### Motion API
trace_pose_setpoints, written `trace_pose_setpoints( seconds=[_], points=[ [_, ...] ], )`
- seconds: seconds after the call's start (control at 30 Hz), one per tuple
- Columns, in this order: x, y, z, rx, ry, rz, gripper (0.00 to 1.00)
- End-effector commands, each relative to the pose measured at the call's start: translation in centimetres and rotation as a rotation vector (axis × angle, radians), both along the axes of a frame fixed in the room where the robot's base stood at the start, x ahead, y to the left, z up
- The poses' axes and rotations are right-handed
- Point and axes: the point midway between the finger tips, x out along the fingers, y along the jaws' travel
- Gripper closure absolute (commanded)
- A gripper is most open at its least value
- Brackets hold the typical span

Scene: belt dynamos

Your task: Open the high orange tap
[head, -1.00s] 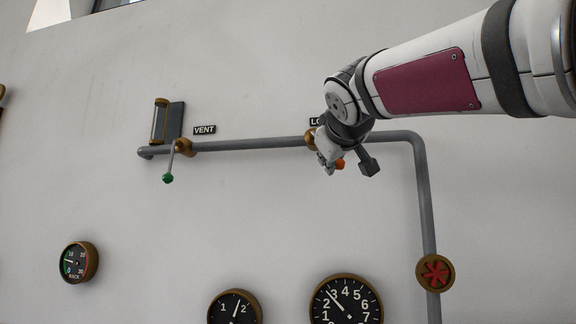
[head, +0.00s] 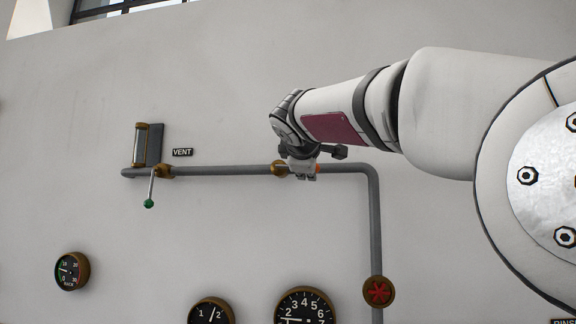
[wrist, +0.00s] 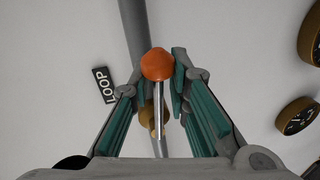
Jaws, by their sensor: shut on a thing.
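The high orange tap has an orange knob (wrist: 157,64) on a thin metal lever, with a brass body (head: 279,168) on the grey pipe. In the wrist view the knob sits between the tips of my gripper (wrist: 155,76), which is shut on it. The lever runs back from the knob to the brass body, nearly in line with the pipe. In the head view my gripper (head: 303,172) is just right of the brass body, at the pipe's height. Only a bit of orange shows there; the fingers hide most of the lever.
A green-knobbed lever (head: 149,203) hangs down from the pipe at left, by the VENT label (head: 182,152). A LOOP label (wrist: 103,85) is beside the tap. The wall between is clear.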

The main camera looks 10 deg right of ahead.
Motion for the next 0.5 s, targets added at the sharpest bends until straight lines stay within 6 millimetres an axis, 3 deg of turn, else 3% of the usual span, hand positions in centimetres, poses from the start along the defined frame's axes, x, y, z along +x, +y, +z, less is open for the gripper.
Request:
trace_pose_setpoints(
  seconds=[0.5],
  points=[
    [-0.06, 0.38, 1.16, -0.115, 0.033, -0.003, 1.0]
  ],
)
